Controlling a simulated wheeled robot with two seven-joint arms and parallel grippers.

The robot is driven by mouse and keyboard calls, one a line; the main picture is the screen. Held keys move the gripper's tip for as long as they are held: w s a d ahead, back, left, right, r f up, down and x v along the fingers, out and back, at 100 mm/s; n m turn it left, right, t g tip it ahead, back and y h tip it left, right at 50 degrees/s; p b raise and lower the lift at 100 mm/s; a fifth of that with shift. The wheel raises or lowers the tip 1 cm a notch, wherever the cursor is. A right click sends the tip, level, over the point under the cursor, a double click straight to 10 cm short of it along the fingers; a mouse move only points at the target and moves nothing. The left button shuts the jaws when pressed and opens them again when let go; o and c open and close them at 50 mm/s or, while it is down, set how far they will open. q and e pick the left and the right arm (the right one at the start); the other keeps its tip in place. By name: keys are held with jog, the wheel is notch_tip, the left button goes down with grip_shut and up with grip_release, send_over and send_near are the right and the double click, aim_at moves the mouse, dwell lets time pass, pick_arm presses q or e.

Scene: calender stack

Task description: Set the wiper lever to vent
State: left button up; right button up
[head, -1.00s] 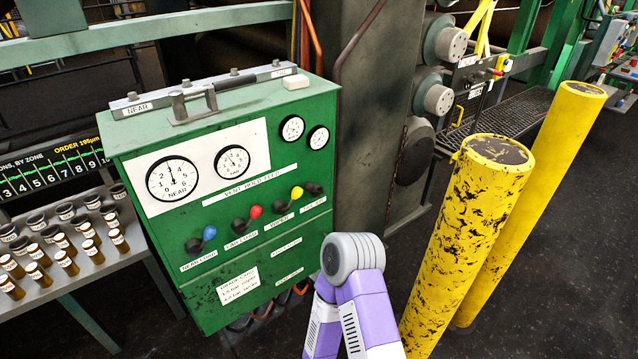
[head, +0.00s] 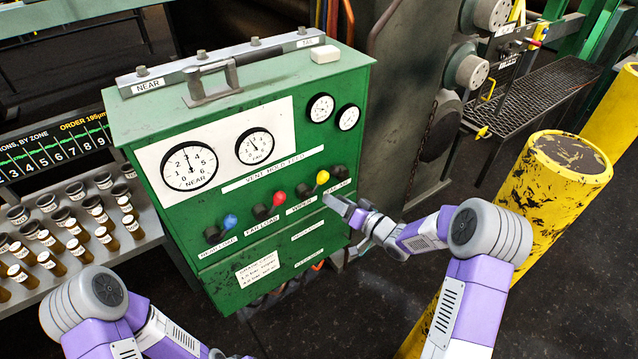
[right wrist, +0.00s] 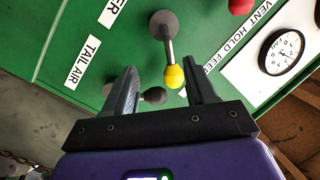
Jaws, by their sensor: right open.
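The wiper lever has a yellow knob (head: 322,178) and a dark round hub, on the green panel (head: 215,275) above the WIPER label. In the right wrist view its yellow knob (right wrist: 174,76) lies between my open fingers, with the metal rod running to the hub. My right gripper (head: 338,204) is open just below and right of this lever in the head view; its fingers (right wrist: 161,66) straddle the knob's line in the wrist view. I cannot tell whether they touch it. My left arm is at lower left; its gripper is out of frame.
The red-knobbed lever (head: 279,198) and blue-knobbed lever (head: 230,221) are to the left. A black-knobbed lever (right wrist: 155,96) is close by, partly behind a finger. A VENT HOLD FEED strip (head: 273,169) runs above. A yellow bollard (head: 550,205) stands right.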

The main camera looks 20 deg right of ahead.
aim_at(318, 182)
jog(key=shift+n+y, duration=0.3)
jog(key=shift+y, duration=0.1)
jog(key=w+a, duration=0.1)
jog(key=w, duration=0.1)
jog(key=w+a+r, duration=0.1)
jog(key=w, duration=0.1)
jog(key=w+a+r+b, duration=0.1)
jog(key=w+a, duration=0.1)
jog(key=shift+w, duration=0.2)
jog(key=shift+c, duration=0.5)
grip_shut()
